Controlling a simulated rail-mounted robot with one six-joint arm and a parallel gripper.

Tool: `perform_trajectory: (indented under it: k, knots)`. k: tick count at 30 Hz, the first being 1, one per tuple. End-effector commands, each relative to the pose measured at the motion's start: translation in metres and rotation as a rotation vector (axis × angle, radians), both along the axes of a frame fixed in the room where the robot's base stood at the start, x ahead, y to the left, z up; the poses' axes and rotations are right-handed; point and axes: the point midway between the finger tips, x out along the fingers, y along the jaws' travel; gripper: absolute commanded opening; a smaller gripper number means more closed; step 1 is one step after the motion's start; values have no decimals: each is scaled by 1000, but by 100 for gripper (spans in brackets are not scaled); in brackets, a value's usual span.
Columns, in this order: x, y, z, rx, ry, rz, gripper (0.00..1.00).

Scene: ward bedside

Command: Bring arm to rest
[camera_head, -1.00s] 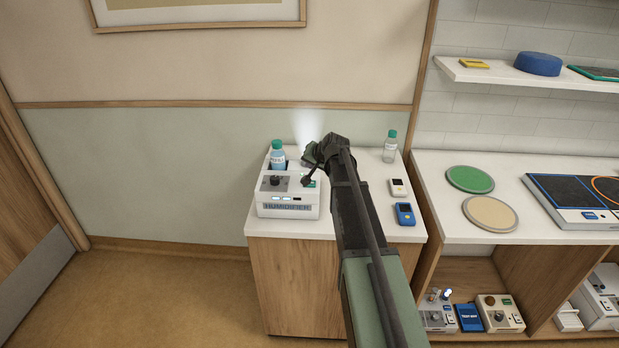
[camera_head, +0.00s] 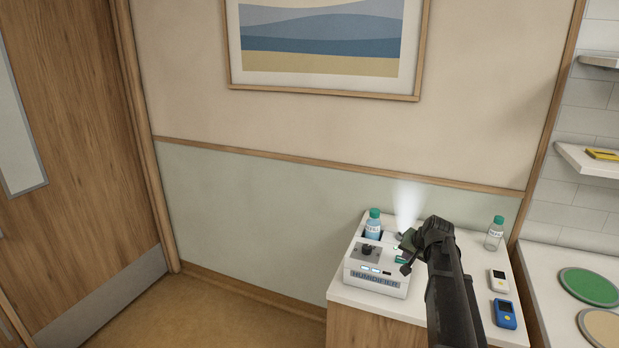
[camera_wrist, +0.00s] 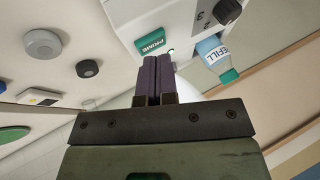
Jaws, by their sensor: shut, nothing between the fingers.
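My arm reaches in from the lower right of the head view over the bedside cabinet. My gripper (camera_head: 404,262) is beside the right side of the white humidifier (camera_head: 372,290), near its top, and whether it touches is not clear there. In the wrist view the two purple fingers (camera_wrist: 158,76) are shut together with nothing between them. The humidifier's green PRIME button (camera_wrist: 152,42) lies just beyond and left of the fingertips. A blue bottle with a green cap (camera_head: 374,226) stands in the humidifier, and pale mist rises behind my gripper.
On the cabinet top (camera_head: 445,240), a clear bottle (camera_head: 495,233) stands at the back right. A white device (camera_head: 498,281) and a blue device (camera_head: 504,314) lie right of my arm. A counter with a green disc (camera_head: 590,287) adjoins on the right. Floor at left is clear.

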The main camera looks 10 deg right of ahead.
Motion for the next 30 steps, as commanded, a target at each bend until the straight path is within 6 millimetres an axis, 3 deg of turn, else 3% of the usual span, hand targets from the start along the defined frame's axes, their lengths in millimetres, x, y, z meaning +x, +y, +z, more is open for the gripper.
perform_trajectory:
  k: [1,6,9,12,16,30]
  knots:
    - [-42,26,-10,-24,81,56,0]
    - [-179,120,-39,-143,385,287,0]
    - [-246,162,-48,-214,503,395,0]
    - [-285,193,-53,-268,540,473,0]
    - [-285,215,-54,-282,530,525,0]
    - [-283,215,-53,-279,527,523,0]
